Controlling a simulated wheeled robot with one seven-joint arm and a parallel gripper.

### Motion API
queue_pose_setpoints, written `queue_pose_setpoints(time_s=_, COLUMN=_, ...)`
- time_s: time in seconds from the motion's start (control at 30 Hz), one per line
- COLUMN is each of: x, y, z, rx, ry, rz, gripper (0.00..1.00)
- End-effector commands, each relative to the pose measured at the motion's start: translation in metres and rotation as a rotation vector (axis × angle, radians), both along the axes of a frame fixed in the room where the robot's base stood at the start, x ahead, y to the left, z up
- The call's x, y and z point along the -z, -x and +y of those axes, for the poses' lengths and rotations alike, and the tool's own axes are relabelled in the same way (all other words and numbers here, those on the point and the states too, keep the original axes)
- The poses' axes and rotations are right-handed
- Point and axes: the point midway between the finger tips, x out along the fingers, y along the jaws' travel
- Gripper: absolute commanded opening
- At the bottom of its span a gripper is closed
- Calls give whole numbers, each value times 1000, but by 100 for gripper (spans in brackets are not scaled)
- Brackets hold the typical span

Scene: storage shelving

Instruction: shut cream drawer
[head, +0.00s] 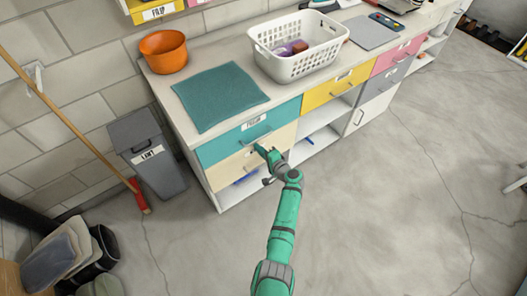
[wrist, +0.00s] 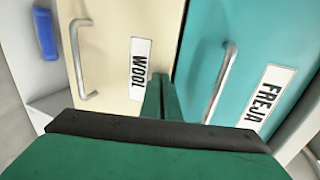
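The cream drawer (head: 228,172) is directly below the teal drawer (head: 224,148) at the left end of the cabinet. In the wrist view, the cream drawer front (wrist: 110,55) has a metal handle (wrist: 78,62) and a label reading WOOL. The teal front (wrist: 205,45) beside it is labelled FREJA. My gripper (head: 262,150) is in front of the cream drawer's upper part and hides some of it. In the wrist view, its green fingers (wrist: 161,92) are together with nothing visible between them, near the seam between the fronts. I cannot tell how far the cream drawer stands out, or whether the fingertips touch it.
A teal mat (head: 218,97), an orange pot (head: 164,51) and a white basket (head: 297,65) stand on the cabinet top. Open shelves (head: 312,146) lie right of the cream drawer. A grey bin (head: 150,155) and a broom (head: 70,125) are at left. The floor (head: 400,210) at right is clear.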

Motion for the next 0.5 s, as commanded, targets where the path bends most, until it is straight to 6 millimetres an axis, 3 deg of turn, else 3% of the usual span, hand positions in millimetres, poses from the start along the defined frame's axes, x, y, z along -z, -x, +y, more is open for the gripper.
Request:
queue_pose_setpoints(time_s=0.27, x=-7, y=-7, z=7, rx=-4, ry=7, rz=-10, gripper=0)
queue_pose_setpoints(time_s=0.5, x=-6, y=2, z=-2, rx=-4, ry=7, rz=-10, gripper=0)
